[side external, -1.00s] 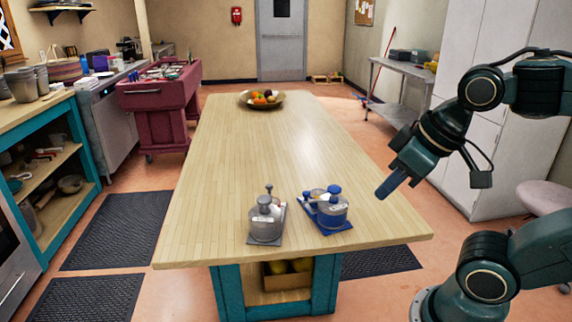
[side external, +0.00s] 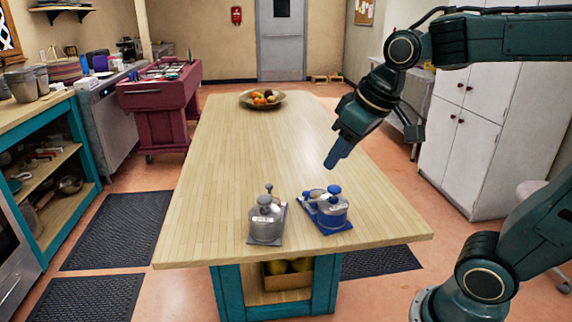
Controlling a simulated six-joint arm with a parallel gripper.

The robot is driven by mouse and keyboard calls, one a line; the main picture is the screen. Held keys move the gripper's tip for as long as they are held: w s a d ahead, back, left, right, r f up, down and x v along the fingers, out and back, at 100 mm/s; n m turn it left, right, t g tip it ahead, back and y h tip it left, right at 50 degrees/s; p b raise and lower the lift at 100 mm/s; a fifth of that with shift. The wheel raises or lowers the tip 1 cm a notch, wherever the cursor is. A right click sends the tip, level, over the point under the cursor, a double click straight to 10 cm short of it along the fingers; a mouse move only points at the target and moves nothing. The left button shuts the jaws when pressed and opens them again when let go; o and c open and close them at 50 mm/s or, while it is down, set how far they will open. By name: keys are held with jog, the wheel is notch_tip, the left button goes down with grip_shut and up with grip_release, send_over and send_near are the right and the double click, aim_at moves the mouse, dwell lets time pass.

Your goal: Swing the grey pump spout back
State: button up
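The grey pump (side external: 266,222) stands near the front edge of the wooden table. It is a squat grey pot on a grey base plate, with a knob on top and a small upright post behind it. Its spout is too small to make out clearly. The blue pump (side external: 331,212) stands just to its right on a blue base plate, with a blue knob. My gripper (side external: 331,165) hangs above the table, behind and above the blue pump, apart from both pumps. Its blue fingers point down and left; I cannot tell whether they are open.
The wooden table (side external: 225,170) is mostly bare. A bowl (side external: 246,101) of fruit stands at its far end. A box (side external: 285,280) with yellow things sits on the shelf below. A maroon cart (side external: 160,93) stands at the back left.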

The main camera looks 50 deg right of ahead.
send_near(269, 185)
jog(key=w+v, duration=0.1)
jog(key=v, duration=0.5)
jog(key=shift+d+r+g, duration=0.15)
jog(key=shift+r+g, duration=0.05)
jog(key=shift+g, duration=0.2)
jog(key=shift+f, duration=0.15)
jog(key=x, duration=1.3)
jog(key=shift+w+f, duration=0.15)
jog(key=shift+f, duration=0.05)
grip_shut()
